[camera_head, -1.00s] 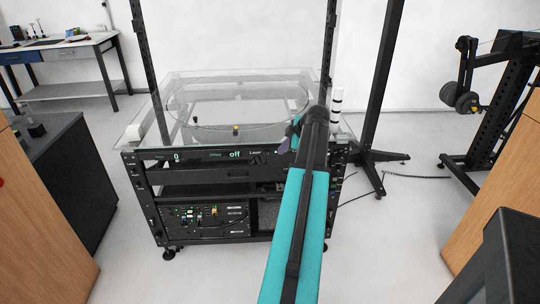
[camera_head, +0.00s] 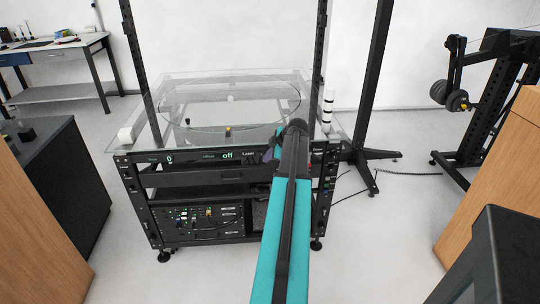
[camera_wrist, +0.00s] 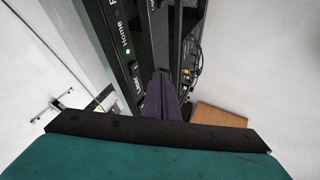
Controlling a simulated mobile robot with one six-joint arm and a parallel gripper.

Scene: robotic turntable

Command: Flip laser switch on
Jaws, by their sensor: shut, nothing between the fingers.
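The turntable rack has a black front panel (camera_head: 200,158) with a lit "off" readout (camera_head: 228,155) and a "Laser" label (camera_head: 248,153) to its right. In the wrist view the panel runs steeply down the picture, with a "Laser" label (camera_wrist: 113,104) below a "Home" label and a green light (camera_wrist: 127,51). My gripper (camera_head: 268,152) is just right of the label in the head view. Its dark fingers (camera_wrist: 162,90) are shut and empty, close to the panel; I cannot tell whether they touch it.
A clear glass top (camera_head: 165,130) with a round disc lies above the panel. A black-and-white striped post (camera_head: 328,108) stands at its right corner. Wooden cabinets flank the scene, and a dark stool (camera_head: 500,255) is at lower right. Open floor lies before the rack.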

